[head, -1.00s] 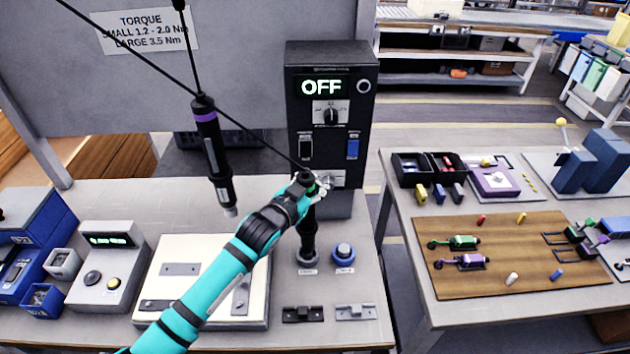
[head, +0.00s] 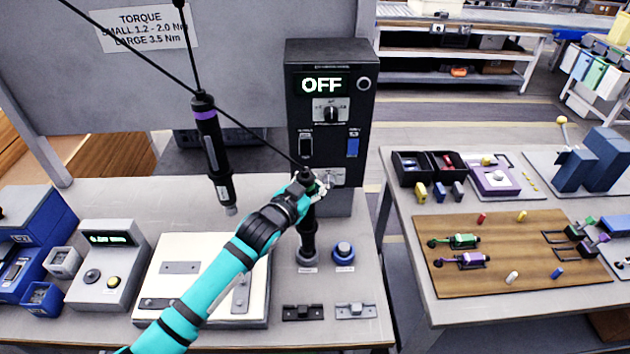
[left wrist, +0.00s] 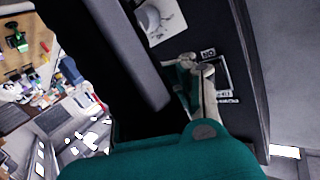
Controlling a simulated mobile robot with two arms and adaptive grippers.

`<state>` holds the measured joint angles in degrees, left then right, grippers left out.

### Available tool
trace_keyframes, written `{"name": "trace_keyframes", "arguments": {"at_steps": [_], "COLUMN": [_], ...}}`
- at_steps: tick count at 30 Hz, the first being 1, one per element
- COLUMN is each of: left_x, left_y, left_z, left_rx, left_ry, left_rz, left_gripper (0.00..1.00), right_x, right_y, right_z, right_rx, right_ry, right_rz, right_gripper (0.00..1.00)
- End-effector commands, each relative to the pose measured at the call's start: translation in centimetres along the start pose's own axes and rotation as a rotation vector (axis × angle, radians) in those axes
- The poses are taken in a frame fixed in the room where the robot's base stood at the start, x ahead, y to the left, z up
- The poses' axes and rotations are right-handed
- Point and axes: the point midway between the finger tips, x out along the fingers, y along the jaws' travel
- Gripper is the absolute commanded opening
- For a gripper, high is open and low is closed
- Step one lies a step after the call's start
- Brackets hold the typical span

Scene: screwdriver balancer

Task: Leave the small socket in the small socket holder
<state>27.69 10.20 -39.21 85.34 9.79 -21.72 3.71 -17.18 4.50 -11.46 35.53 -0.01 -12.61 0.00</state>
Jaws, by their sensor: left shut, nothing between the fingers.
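One dark screwdriver (head: 308,232) stands upright with its lower end at a round grey holder (head: 307,259). A holder with a blue top (head: 343,252) stands to its right. Their labels are too small to read, and I cannot make out a separate small socket. A second dark screwdriver with a purple ring (head: 210,148) hangs on a cable to the left, its tip above the table. My left gripper (head: 324,184) is shut and empty in front of the control box's lower part, beside the upright screwdriver's top. Its fingers also show in the left wrist view (left wrist: 196,88), near a switch.
The black control box (head: 331,100) reads OFF and has a knob and two rocker switches. A pale fixture plate (head: 205,250) lies under my left arm. Two small clamp-like parts (head: 302,313) lie at the front. A side table with a wooden board (head: 515,265) is at right.

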Motion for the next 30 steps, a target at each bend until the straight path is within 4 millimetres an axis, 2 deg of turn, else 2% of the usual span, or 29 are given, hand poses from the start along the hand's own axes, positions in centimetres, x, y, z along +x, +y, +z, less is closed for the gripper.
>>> {"name": "trace_keyframes", "arguments": {"at_steps": [30], "left_x": [0.13], "left_y": [0.34], "left_z": [0.86], "left_rx": [0.001], "left_ry": [-0.004], "left_rz": [0.003], "left_gripper": [0.00], "right_x": [0.43], "right_y": [0.01], "right_z": [0.06], "right_rx": [0.000], "right_ry": [0.000], "right_rz": [0.000], "right_gripper": [0.00]}}
